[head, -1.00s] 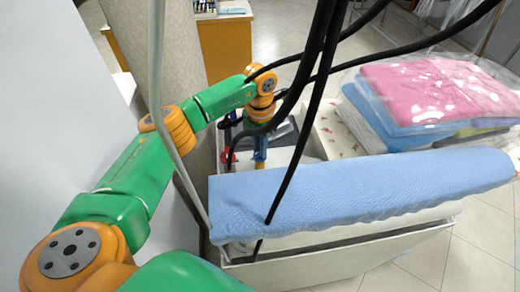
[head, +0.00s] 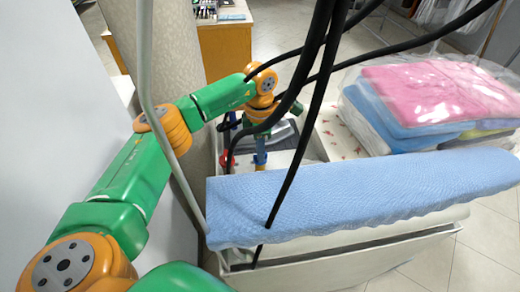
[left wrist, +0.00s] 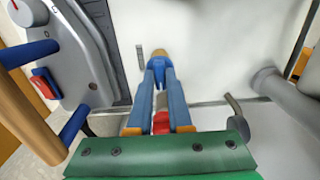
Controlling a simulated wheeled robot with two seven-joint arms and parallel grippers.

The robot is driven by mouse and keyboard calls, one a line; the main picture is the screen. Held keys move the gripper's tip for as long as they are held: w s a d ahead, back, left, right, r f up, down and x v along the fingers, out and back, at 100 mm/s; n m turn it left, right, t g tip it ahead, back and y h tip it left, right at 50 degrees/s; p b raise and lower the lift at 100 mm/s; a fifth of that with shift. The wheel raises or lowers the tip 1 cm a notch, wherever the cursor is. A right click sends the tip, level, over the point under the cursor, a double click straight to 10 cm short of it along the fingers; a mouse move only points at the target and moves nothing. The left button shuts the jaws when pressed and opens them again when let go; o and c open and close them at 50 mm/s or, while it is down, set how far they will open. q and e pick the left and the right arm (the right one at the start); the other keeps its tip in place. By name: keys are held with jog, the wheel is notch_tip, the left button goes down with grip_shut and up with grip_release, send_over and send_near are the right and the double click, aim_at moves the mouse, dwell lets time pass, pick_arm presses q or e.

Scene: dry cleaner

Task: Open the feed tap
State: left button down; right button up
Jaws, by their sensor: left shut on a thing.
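My left gripper (head: 260,158) hangs pointing down behind the blue-covered ironing board, above a light-coloured unit. In the left wrist view its two blue fingers (left wrist: 159,68) come together at their tips, closed on a small piece that they largely hide. A red piece (left wrist: 161,123) with a grey stem shows between the fingers, nearer the palm. It may be part of the feed tap; the fingers hide too much to be sure. My right gripper is in neither view.
The ironing board (head: 350,195) stands in front of the gripper. Black hoses (head: 309,90) hang across the view. Plastic-wrapped folded laundry (head: 430,95) lies at the right. A wooden handle (left wrist: 25,112) on blue posts and a grey panel with a red switch (left wrist: 44,84) are left of the fingers.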

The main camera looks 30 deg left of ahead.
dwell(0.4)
pick_arm(q)
jog(key=c, duration=0.8)
grip_release()
jog(key=shift+c, duration=0.2)
jog(key=shift+r, duration=0.1)
notch_tip(320, 180, up, 7)
jog(key=shift+d+b, duration=0.1)
jog(key=shift+b, duration=0.6)
